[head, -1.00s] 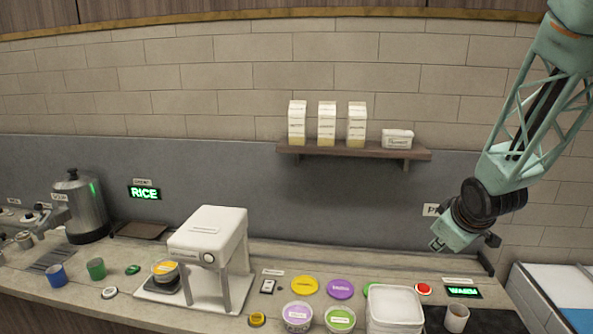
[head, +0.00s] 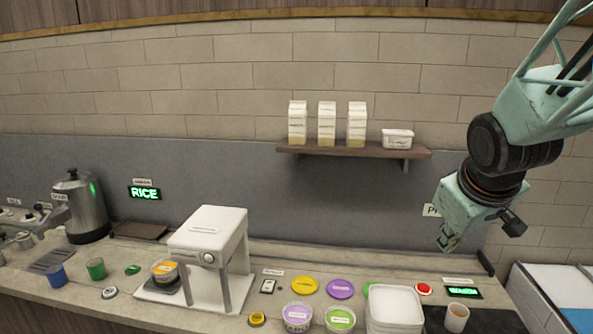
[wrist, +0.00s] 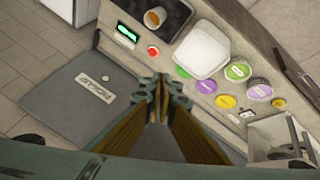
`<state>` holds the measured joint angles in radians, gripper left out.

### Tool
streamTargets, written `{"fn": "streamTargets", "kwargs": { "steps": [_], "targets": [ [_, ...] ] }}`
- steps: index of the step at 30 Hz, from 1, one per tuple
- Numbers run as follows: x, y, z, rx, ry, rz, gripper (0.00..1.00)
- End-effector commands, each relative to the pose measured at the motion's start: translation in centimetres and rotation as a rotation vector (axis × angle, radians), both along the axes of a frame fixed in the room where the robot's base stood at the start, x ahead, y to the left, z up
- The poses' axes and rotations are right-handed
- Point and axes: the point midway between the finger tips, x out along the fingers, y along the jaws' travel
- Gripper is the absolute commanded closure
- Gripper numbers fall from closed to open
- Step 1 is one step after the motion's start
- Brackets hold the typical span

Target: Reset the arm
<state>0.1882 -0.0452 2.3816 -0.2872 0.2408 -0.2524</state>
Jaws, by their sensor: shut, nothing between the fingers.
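My gripper (head: 447,243) hangs in the air in front of the back wall, above the right part of the counter. In the wrist view, its fingers (wrist: 160,92) are together with nothing between them. My arm comes down from the top right corner. The gripper is apart from everything on the counter.
Below stand a white square tub (head: 395,306), a cup with orange contents (head: 457,316), a red button (head: 423,289) and a green-lit sign (head: 463,292). A white machine (head: 208,243) stands mid-counter. A wooden shelf (head: 345,151) with cartons is left of my gripper.

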Motion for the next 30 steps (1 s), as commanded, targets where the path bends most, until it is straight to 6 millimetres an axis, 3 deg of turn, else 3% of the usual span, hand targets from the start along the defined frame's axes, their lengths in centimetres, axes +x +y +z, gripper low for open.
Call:
{"fn": "streamTargets", "kwargs": {
  "steps": [12, 30],
  "targets": [
    [-7.3, 3.3, 3.1, 0.067, 0.032, -0.083, 1.00],
    [-18.6, 8.0, 5.5, 0.182, 0.094, -0.186, 1.00]
  ]
}}
